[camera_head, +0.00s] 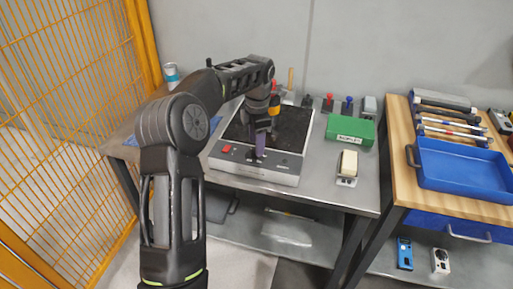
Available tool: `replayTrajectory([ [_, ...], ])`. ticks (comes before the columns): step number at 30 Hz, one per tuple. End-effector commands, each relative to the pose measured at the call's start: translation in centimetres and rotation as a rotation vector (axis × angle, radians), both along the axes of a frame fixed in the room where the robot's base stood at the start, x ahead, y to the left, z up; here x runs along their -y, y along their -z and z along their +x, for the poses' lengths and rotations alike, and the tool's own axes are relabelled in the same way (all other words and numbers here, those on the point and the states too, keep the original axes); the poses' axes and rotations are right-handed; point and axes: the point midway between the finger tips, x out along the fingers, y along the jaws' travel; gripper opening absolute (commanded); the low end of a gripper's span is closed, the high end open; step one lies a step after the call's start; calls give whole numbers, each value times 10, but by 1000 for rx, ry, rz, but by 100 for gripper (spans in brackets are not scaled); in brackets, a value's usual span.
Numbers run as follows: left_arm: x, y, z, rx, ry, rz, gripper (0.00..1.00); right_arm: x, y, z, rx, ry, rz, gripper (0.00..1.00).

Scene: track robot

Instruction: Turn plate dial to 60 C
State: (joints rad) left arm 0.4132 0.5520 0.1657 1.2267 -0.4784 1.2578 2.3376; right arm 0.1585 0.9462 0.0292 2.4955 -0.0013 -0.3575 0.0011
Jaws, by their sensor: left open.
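The hot plate (254,172) sits on the metal table, with a dark square top (290,130) and a light front panel. A red button (227,149) shows at the left of the panel. My left gripper (260,155) comes down from above to the middle of the panel, with its purple-tinted finger in front of the dial area. It is open. The dial is mostly hidden behind the fingers, so its setting and any contact cannot be made out. My right gripper is not in view.
A green box (350,130) and a white-topped block (347,165) stand right of the plate. Small red and blue handled items (328,101) are behind. A blue tray (462,168) lies on the wooden bench at right. A yellow mesh fence (70,100) is at left.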

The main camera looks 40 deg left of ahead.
Motion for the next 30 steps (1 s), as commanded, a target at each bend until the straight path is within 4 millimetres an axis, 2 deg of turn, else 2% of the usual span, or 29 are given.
replayTrajectory([
  [3, -1, 18, 0, -2, 1, -1, 50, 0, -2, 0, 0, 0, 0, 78],
  [6, -2, 27, 0, -1, 0, 0, 50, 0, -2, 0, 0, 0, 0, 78],
  [16, -1, 32, 1, 1, 0, 0, 50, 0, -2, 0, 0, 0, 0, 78],
  [30, -1, 31, 1, 1, 0, 1, 12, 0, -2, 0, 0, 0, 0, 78],
])
